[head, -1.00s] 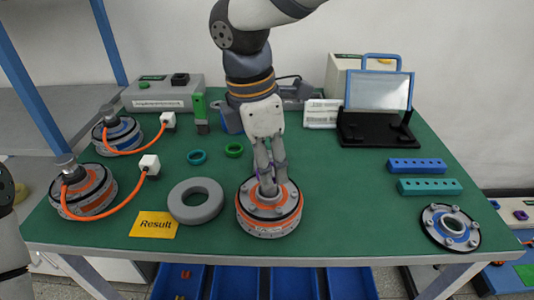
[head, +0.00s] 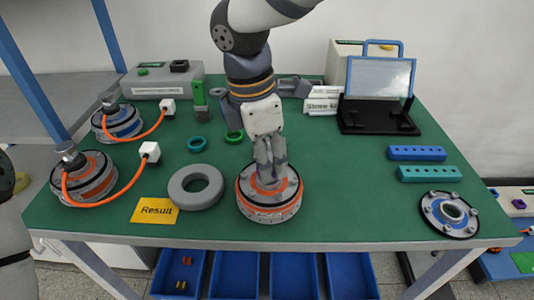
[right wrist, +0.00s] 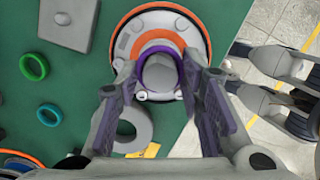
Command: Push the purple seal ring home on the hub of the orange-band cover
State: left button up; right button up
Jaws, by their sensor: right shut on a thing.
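The orange-band cover (head: 268,212) lies on the green table at the front middle, its raised hub mostly hidden by my right gripper. In the right wrist view its grey hub (right wrist: 160,76) shows between the fingers. The purple seal ring (right wrist: 163,47) runs around the hub, with the fingers against its two sides. How far down the hub it sits I cannot tell. My right gripper (head: 270,180) points down over the cover and is shut on the ring; it also shows in the right wrist view (right wrist: 161,70). My left gripper is not in view.
A grey ring (head: 181,196) and a yellow Result card (head: 155,210) lie left of the cover. Teal (head: 197,144) and green (head: 234,136) rings lie behind. A blue-band cover (head: 430,208) is at the right. Table between it and the orange-band cover is clear.

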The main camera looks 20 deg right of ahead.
jog(key=shift+f, duration=0.55)
jog(key=shift+f, duration=0.15)
dwell(1.0)
jog(key=shift+o, duration=0.2)
jog(key=shift+s+f, duration=0.1)
jog(key=shift+f, duration=0.25)
dwell(0.9)
jog(key=o, duration=0.9)
jog(key=shift+c, duration=0.2)
jog(key=shift+r, duration=0.1)
jog(key=shift+r, duration=0.1)
notch_tip(320, 180, up, 12)
jog(key=a, duration=0.1)
jog(key=shift+a, duration=0.4)
